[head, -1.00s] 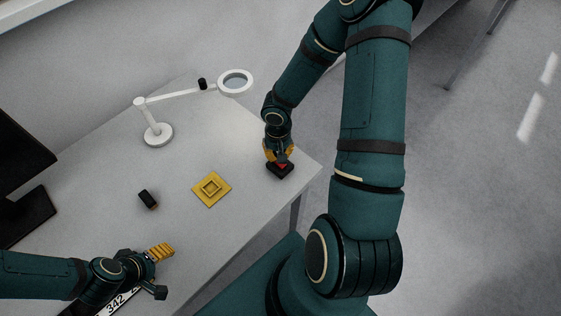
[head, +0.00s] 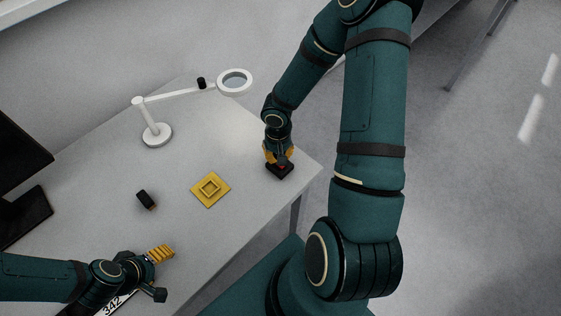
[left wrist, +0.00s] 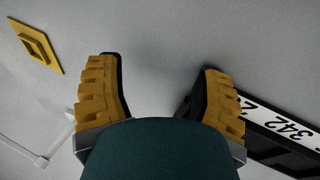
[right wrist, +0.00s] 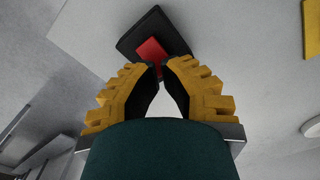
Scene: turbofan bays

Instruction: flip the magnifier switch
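A black switch box with a red rocker (head: 281,169) sits near the table's right corner; it also shows in the right wrist view (right wrist: 150,50), just beyond my fingertips. My right gripper (head: 278,160) points down right over it, its fingertips drawn almost together in the right wrist view (right wrist: 162,66) with nothing between them. I cannot tell whether they touch the rocker. The white magnifier (head: 235,82), a ring lens on a jointed arm and round base, stands at the back of the table. My left gripper (head: 163,273) is open and empty at the table's front left.
A yellow square plate (head: 210,189) and a small black block (head: 146,199) lie mid-table. A dark monitor (head: 20,165) stands at the left. A dark item with a white label "342" (left wrist: 285,124) is beside my left gripper. The table between the magnifier and the plate is clear.

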